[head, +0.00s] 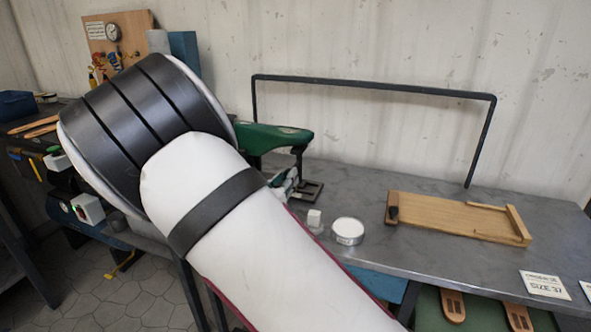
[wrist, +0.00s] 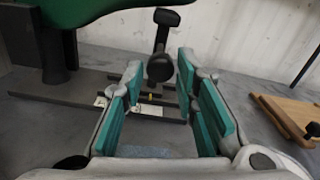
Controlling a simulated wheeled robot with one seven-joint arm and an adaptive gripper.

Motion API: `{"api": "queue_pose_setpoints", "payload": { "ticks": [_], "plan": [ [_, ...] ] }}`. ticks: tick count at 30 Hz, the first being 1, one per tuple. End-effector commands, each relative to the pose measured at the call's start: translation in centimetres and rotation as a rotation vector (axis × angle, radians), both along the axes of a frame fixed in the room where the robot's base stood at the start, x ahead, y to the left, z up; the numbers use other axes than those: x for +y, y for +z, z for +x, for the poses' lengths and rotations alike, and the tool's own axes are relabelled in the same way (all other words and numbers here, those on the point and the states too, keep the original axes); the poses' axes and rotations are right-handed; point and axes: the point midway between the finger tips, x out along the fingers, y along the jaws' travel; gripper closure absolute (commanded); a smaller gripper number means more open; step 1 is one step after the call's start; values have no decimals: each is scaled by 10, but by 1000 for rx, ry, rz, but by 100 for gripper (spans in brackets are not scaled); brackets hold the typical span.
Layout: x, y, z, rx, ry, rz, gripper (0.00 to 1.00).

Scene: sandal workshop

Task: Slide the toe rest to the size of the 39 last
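A green last-shaped body (head: 275,137) sits on a dark stand on the bench; its underside shows at top left in the wrist view (wrist: 75,10). No size number is readable on it. A black post with a round knob and crossbar (wrist: 161,65), which looks like the toe rest, rises from a dark base with rails (wrist: 60,88). The base also shows in the head view (head: 310,192). My gripper (wrist: 159,78) is open, its teal pads apart, with the post between the fingertips in the picture. I cannot tell whether they touch it. My arm hides much of the bench in the head view.
A wooden board (head: 450,214) with raised edges lies to the right. A round white tin (head: 347,231) and small white block (head: 314,217) stand nearby. A size 37 card (head: 545,284) lies at the front edge. A black rail frame (head: 375,86) stands at the back.

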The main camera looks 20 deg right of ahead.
Motion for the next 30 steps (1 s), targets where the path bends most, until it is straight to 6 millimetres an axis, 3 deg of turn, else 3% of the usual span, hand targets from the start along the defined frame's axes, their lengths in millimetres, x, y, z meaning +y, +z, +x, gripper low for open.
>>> {"api": "queue_pose_setpoints", "payload": {
  "ticks": [6, 12, 26, 30],
  "plan": [
    [-27, -1, 35, -2, -4, 1, 73],
    [-42, -1, 57, -1, -2, 1, 73],
    [-49, 0, 67, -1, -2, 2, 73],
    [-49, 0, 67, -1, -1, 2, 100]
  ]
}}
